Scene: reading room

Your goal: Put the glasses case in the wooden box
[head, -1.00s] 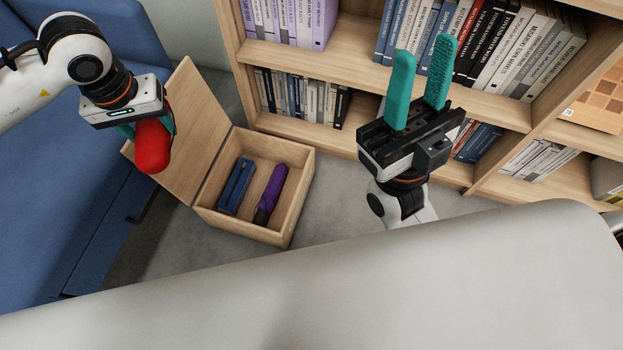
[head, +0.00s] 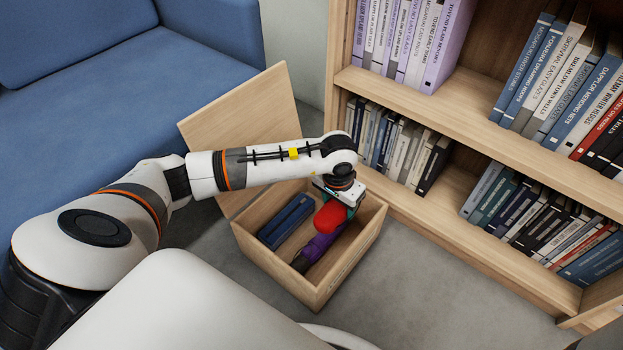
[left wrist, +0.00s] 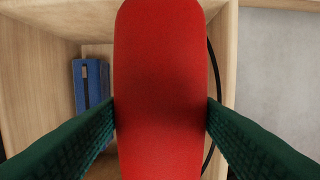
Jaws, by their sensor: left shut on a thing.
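A red glasses case (head: 330,218) is in my left gripper (head: 336,206), held over the right part of the open wooden box (head: 340,283). In the left wrist view the red case (left wrist: 160,75) fills the middle, with a green finger pressed on each side. The box wall (left wrist: 35,95) shows behind it. How high the case is above the box floor is hard to tell. My right gripper is out of view.
In the box lie a dark blue case (head: 286,221) at the left and a purple umbrella (head: 318,247) below the red case. The lid (head: 245,125) stands open. A blue sofa (head: 100,120) is at left, a bookshelf (head: 475,160) at right.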

